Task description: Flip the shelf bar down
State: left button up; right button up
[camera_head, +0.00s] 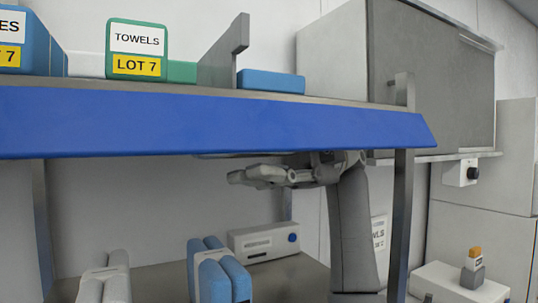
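The shelf bar (215,120) appears to be the long blue panel along the front edge of the upper shelf. It spans from the left picture edge to the right post, and its face leans outward. My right gripper (240,178) is below the bar's lower edge, pointing left, with its arm rising from below. It looks apart from the bar, but the depth between them is unclear. The gripper is seen side-on, so its finger gap cannot be judged. Part of its wrist is hidden behind the bar. My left gripper is not in view.
On the upper shelf stand a green towels box (137,50), a blue box (30,42), a flat blue pack (271,82) and a grey divider (224,55). Blue rolls (220,275) and a white device (264,241) are below. A grey post (401,225) stands right of my arm.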

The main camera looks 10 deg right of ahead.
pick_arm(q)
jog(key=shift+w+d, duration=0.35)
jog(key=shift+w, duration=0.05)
pick_arm(e)
jog(key=v, duration=0.8)
jog(key=shift+w, duration=0.55)
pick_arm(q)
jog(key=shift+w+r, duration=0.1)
pick_arm(e)
jog(key=shift+a, duration=0.25)
